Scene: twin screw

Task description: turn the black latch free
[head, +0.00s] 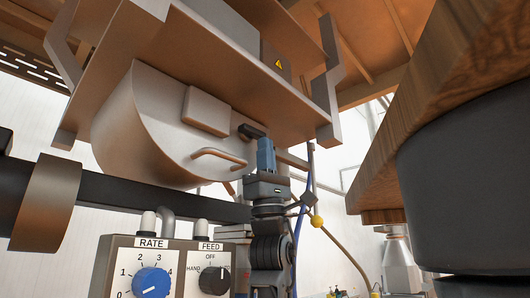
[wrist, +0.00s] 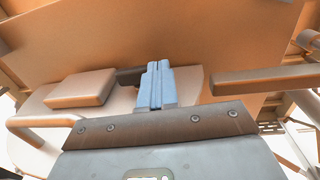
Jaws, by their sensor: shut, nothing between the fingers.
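The black latch (head: 252,131) is a short dark bar at the upper right of the rounded metal housing, below the flat panel with the yellow warning sign. My gripper (head: 266,143) points up from below with its blue fingers shut and empty, the tips close beside the latch's right end. In the wrist view the latch (wrist: 128,77) shows as a dark piece just left of the blue fingertips (wrist: 158,66), partly hidden behind them. I cannot tell whether they touch.
A bent handle (head: 220,156) juts from the housing (head: 150,130) left of my gripper. A control box (head: 150,262) with RATE and FEED knobs stands at lower left. A wooden edge and large dark cylinder (head: 465,185) fill the right. A yellow ball (head: 317,221) hangs right of my wrist.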

